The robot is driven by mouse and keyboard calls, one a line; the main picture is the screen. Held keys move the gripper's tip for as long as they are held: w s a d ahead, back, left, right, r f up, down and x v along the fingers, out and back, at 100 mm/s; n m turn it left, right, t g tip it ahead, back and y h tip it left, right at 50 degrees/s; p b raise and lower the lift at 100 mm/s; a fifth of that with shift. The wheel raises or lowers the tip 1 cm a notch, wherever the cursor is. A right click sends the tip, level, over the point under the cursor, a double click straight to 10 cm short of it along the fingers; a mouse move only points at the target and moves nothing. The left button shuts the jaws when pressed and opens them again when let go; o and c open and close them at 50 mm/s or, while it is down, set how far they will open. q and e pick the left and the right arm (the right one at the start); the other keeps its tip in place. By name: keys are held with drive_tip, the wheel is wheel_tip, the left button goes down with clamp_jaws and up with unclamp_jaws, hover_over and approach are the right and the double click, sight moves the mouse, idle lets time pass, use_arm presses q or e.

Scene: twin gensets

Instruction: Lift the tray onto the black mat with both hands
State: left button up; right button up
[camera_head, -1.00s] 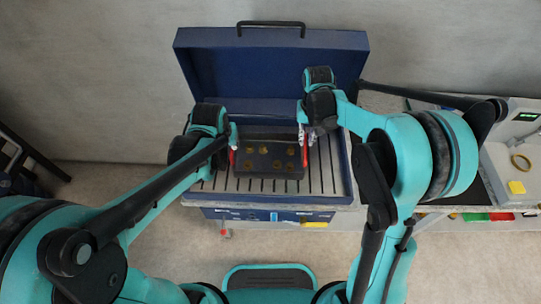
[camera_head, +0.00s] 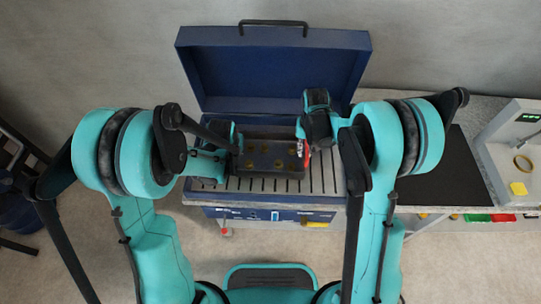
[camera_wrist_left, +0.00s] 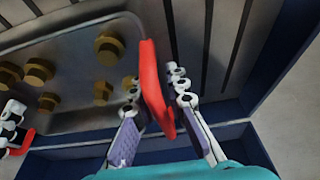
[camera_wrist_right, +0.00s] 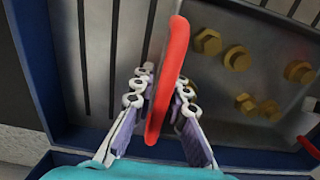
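The dark tray (camera_head: 260,170) lies inside the open blue box, over its slats, with several brass fittings on it. It has a red handle at each end. My left gripper (camera_wrist_left: 158,92) is open with one finger on each side of the left red handle (camera_wrist_left: 153,70); in the head view my arm hides most of it. My right gripper (camera_wrist_right: 163,90) is open around the right red handle (camera_wrist_right: 172,65), one finger on each side and close to it. The black mat (camera_head: 450,175) lies on the counter to the right, partly hidden by my right arm.
The box's raised blue lid (camera_head: 280,75) stands behind the tray. Red and green items sit below the counter's front edge.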

use_arm(q)
drive_tip(key=shift+f, duration=0.1)
drive_tip(key=shift+c, duration=0.3)
use_arm(e)
drive_tip(key=shift+c, duration=0.3)
use_arm(q)
clamp_jaws()
use_arm(e)
clamp_jaws()
